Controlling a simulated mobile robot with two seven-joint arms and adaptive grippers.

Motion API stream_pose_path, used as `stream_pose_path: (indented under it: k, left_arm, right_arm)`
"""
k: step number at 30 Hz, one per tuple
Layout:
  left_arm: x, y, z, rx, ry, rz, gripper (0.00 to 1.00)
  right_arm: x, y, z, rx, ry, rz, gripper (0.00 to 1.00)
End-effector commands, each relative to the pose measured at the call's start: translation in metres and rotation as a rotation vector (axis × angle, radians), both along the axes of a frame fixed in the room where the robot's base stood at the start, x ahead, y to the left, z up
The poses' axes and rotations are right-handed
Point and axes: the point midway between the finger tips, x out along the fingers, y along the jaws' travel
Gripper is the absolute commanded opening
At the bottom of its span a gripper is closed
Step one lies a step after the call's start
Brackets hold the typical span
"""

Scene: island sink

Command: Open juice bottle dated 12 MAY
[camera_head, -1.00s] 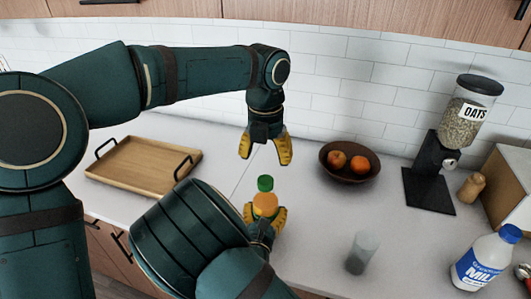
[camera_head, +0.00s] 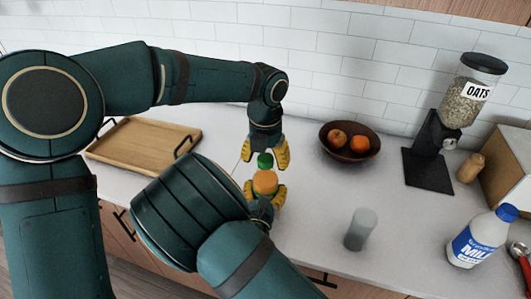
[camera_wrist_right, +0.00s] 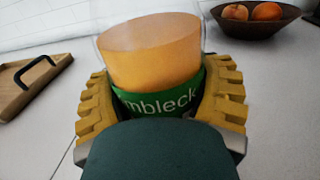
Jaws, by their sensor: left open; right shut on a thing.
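The juice bottle (camera_head: 265,182) is orange with a green cap (camera_head: 264,160). It stands upright over the counter. My right gripper (camera_head: 264,192) is shut around its body. In the right wrist view, the bottle (camera_wrist_right: 150,52) sits between the yellow fingers, with a green label partly reading "mbleck". No date is legible. My left gripper (camera_head: 268,155) points down from above, open, its fingers on either side of the cap. I cannot tell whether they touch it.
A wooden tray (camera_head: 142,150) lies at left. A brown bowl (camera_head: 350,149) with fruit, a clear glass (camera_head: 360,230), an oats dispenser (camera_head: 468,97), a small wooden shaker (camera_head: 470,168) and a milk bottle (camera_head: 482,238) stand to the right. Counter is clear between bottle and glass.

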Motion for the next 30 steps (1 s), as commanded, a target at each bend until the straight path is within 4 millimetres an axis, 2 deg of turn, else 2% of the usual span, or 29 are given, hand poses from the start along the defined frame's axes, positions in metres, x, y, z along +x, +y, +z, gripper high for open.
stream_pose_path:
  k: [4, 8, 9, 10, 17, 20, 30]
  left_arm:
    - [0.0, 0.0001, 0.0001, 0.0, 0.0, 0.0, 0.64]
    - [0.0, 0.0001, 0.0003, 0.0, 0.0, 0.0, 0.19]
    - [0.0, 0.0001, 0.0003, 0.0, 0.0, 0.0, 0.05]
    - [0.0, 0.0001, 0.0004, 0.0, 0.0, 0.0, 0.0]
    - [0.0, 0.0, 0.0005, 0.0, 0.0, 0.008, 0.0]
    - [0.0, 0.0, 0.0006, 0.001, 0.0, 0.074, 0.0]
    - [-0.0002, -0.0002, 0.0013, -0.001, -0.002, 0.681, 0.0]
  right_arm:
    - [0.0, 0.0, -0.0003, 0.0, 0.001, 0.0, 0.0]
    - [0.0, 0.0, -0.0003, 0.0, 0.001, 0.0, 0.0]
    - [0.0, 0.0, -0.0003, 0.0, 0.001, 0.0, 0.0]
    - [0.0, 0.0, -0.0002, 0.0, 0.001, 0.0, 0.0]
    - [0.0, 0.0, -0.0002, 0.0, 0.0, 0.0, 0.0]
    - [0.0, 0.0, -0.0002, 0.0, 0.0, 0.0, 0.0]
    - [0.0, 0.0, -0.0002, 0.0, 0.0, 0.0, 0.0]
